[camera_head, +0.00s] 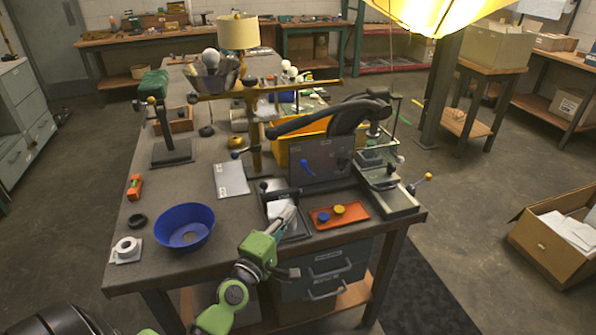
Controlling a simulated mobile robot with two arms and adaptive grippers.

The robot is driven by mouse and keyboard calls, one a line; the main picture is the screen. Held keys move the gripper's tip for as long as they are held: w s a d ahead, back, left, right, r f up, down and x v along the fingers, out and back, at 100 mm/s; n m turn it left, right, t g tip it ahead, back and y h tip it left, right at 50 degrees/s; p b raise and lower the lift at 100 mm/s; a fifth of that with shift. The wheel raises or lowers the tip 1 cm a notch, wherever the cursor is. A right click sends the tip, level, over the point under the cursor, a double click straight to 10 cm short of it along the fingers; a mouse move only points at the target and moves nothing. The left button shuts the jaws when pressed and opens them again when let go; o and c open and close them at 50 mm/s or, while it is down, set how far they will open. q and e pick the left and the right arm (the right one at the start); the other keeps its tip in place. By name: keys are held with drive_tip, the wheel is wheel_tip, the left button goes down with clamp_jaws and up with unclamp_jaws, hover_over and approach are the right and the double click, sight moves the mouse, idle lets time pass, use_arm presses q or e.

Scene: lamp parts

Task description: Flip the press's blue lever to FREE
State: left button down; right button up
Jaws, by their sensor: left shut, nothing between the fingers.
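The blue lever (307,167) sits on the front of an upright grey plate (325,150) near the right front of the bench. A second, darker knob shows to its right on the same plate. Labels on the plate are too small to read, so I cannot tell the lever's marked position. My left gripper (290,213) reaches in from the bottom on its green arm. It is shut and empty, over the small dark tray at the bench front, below and a little left of the lever, apart from it. My right gripper is not in view.
A blue bowl (184,227) and a white roll (127,248) stand at the left front. An orange tray (339,214) with blue and yellow discs lies right of my gripper. A brass post (252,120) rises left of the plate; black curved parts (345,115) overhang it.

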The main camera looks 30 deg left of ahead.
sight(307, 170)
use_arm(q)
drive_tip(key=a+n+y, duration=0.1)
drive_tip(key=a, duration=0.1)
drive_tip(key=a+n+y, duration=0.1)
drive_tip(key=a, duration=0.1)
drive_tip(key=a+r+n+y, duration=0.1)
drive_tip(key=n, duration=0.1)
drive_tip(key=shift+a, duration=0.4)
drive_tip(key=x, duration=0.9)
drive_tip(key=shift+w+a+r, duration=0.1)
drive_tip(key=shift+w, duration=0.15)
drive_tip(key=w, duration=0.1)
drive_tip(key=w+d, duration=0.1)
drive_tip(key=w+p, duration=0.1)
drive_tip(key=shift+d+r, duration=0.15)
drive_tip(key=shift+r, duration=0.15)
drive_tip(key=shift+w+d+r, duration=0.1)
drive_tip(key=shift+w+d, duration=0.15)
drive_tip(key=shift+w, duration=0.15)
